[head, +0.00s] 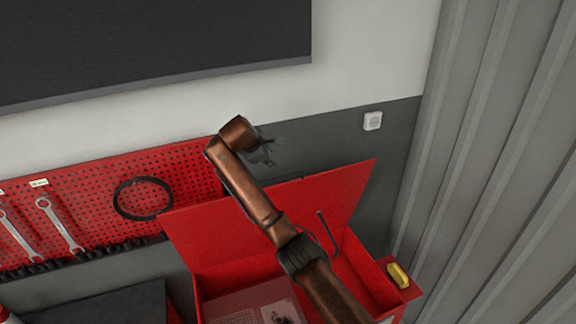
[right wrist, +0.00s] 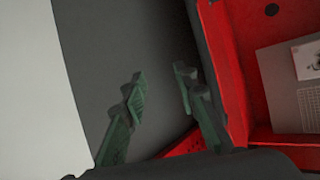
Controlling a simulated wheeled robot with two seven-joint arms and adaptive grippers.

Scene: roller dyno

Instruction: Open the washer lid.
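The red washer (head: 370,276) stands at the lower middle of the head view. Its red lid (head: 330,192) is raised, tilted up at the back, and the tub is open in front of it. My right arm crosses in front of the lid and hides part of it. My right gripper (head: 266,151) is above the lid's top edge, against the grey wall. In the right wrist view, the right gripper's green fingers (right wrist: 158,74) are apart with nothing between them. The red washer shows there to the right of the fingers. My left gripper is not in view.
A red pegboard (head: 95,190) with wrenches (head: 60,224) and a black coiled loop (head: 142,198) hangs at left. A thin dark rod (head: 327,232) rises near the lid. A yellow object (head: 398,275) sits at the washer's right. Corrugated grey wall (head: 500,170) bounds the right.

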